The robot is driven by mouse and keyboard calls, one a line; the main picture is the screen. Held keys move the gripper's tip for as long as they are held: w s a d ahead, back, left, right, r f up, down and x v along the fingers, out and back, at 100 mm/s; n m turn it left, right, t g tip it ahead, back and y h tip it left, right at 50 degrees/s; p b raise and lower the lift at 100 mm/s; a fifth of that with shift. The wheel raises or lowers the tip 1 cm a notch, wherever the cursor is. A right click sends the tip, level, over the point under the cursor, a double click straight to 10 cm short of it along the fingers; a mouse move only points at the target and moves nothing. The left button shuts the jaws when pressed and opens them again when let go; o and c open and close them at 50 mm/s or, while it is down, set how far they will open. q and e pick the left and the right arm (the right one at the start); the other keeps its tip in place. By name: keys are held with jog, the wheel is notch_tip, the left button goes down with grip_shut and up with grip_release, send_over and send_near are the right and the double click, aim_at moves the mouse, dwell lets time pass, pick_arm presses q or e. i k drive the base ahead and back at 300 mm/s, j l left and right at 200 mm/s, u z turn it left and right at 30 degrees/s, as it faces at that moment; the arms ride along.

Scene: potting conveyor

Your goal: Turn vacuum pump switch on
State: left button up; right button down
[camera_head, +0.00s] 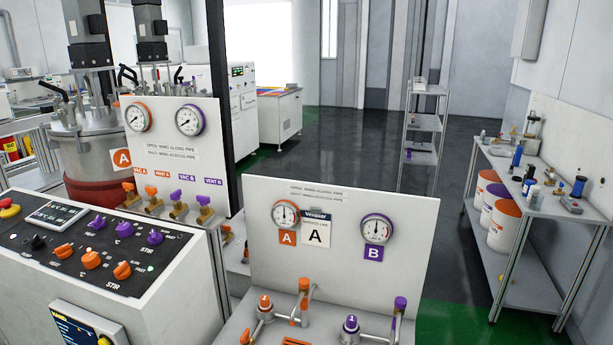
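No switch clearly marked as the vacuum pump's shows in the head view. A control console (180,260) at the left has purple knobs (125,229), orange knobs (91,260), a black knob (37,242) and a small display (58,214). Neither gripper is in view.
A red-and-yellow button (9,208) sits at the console's left end. Behind it are another gauge panel (168,157) with several small valves and a vessel (92,165). A bench (548,203) with tools stands right, tubs below. The dark floor (340,150) between is clear.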

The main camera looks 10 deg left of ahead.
aim_at(36, 243)
jog(key=u, duration=1.6)
